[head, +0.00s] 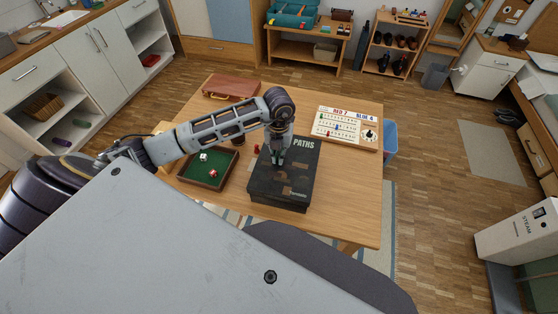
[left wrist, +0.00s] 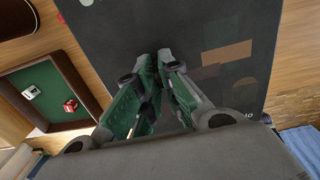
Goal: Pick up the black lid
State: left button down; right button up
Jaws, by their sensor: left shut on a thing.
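The black lid (head: 297,178), marked PATHS, lies on a box on the wooden table. It also fills the middle of the left wrist view (left wrist: 215,28). My left gripper (head: 277,160) reaches down onto the lid's top. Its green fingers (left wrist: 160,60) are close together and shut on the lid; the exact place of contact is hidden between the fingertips. I cannot tell whether the lid is raised from the box. My right gripper is not in view.
A green-lined dice tray (head: 229,184) is left of the box, with a small red piece (head: 257,148) between. A brown case (head: 232,87) is at the back left and a white scoreboard (head: 345,127) at the right. The table's front right is clear.

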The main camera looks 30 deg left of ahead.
pick_arm(q)
notch_tip(320, 180, up, 5)
jog(key=shift+r, duration=0.35)
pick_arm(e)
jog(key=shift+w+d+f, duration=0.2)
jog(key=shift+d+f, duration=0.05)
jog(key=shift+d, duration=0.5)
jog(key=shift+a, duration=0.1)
